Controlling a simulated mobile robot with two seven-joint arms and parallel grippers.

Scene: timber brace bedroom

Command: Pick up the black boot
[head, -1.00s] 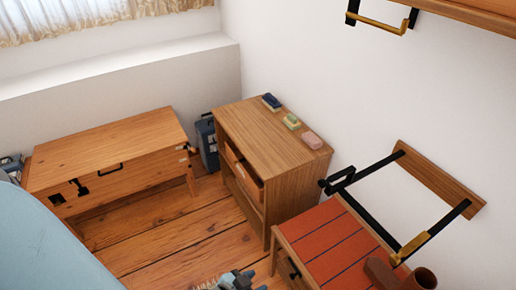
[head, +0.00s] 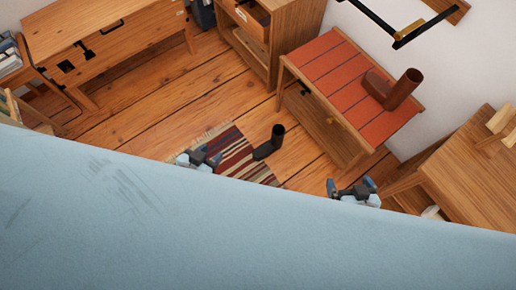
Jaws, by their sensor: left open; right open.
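The black boot (head: 270,143) stands upright on the wooden floor, at the right edge of a striped rug (head: 232,150), its toe pointing to the lower left. My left gripper (head: 205,157) is open and empty, left of the boot and over the rug's left part. My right gripper (head: 352,188) is open and empty, to the right of and below the boot in the head view, apart from it. A large pale blue surface across the bottom hides most of both arms.
A bench with a red slatted top (head: 335,62) holds a brown boot (head: 402,90). A wooden table (head: 470,180) stands at right, a wooden chest (head: 95,40) at upper left, and a cabinet (head: 262,50) at the top. Bare floor (head: 160,110) lies between them.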

